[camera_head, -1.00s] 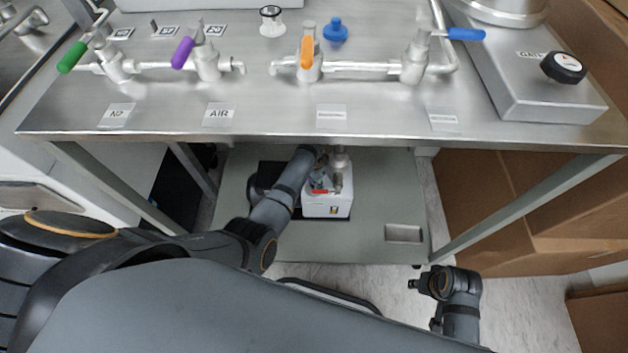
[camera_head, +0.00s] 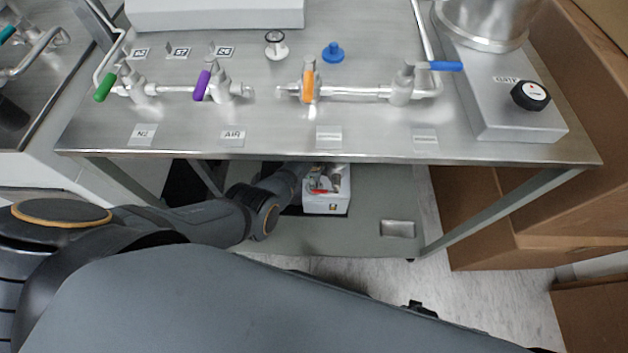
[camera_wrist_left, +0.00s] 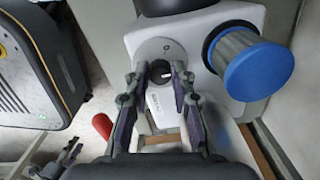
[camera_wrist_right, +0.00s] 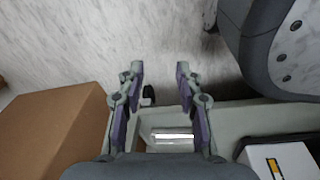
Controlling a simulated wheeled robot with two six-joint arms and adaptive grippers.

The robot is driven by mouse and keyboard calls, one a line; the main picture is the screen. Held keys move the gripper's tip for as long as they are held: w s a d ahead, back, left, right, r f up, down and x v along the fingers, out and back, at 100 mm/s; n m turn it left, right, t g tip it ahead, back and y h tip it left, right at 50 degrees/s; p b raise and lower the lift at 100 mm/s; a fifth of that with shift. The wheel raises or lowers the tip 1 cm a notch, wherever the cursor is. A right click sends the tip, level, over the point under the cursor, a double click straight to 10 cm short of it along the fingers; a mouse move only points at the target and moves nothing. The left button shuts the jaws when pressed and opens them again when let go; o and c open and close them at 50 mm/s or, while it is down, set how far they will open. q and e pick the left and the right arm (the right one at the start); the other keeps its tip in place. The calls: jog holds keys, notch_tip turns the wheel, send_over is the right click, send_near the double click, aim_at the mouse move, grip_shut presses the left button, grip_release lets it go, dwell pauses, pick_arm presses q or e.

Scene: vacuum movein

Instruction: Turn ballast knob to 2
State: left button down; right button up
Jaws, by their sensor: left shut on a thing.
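The white pump (camera_head: 327,205) stands on the lower shelf under the steel bench; in the left wrist view its white body (camera_wrist_left: 205,45) fills the upper middle. The ballast knob (camera_wrist_left: 160,72) is a small dark knob on a round grey dial plate (camera_wrist_left: 158,48). My left gripper (camera_wrist_left: 161,76) is shut on the knob, one finger at each side. The fingers partly cover it, and its setting cannot be read. My right gripper (camera_wrist_right: 159,72) is open and empty above the floor.
A blue-capped cylinder (camera_wrist_left: 258,74) sticks out right of the knob. A red handle (camera_wrist_left: 102,126) lies left. The bench top (camera_head: 280,140) carries valves with green, purple, orange and blue handles. Cardboard boxes (camera_head: 480,215) stand at the right.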

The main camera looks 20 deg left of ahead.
pick_arm(q)
jog(key=m, duration=0.3)
jog(key=shift+d+r+m+p, duration=0.1)
jog(key=shift+m+p, duration=0.3)
jog(key=m, duration=0.5)
jog(key=shift+m+p, duration=0.3)
jog(key=shift+m, duration=1.3)
pick_arm(e)
jog(key=shift+s+f, duration=0.15)
jog(key=shift+s, duration=1.05)
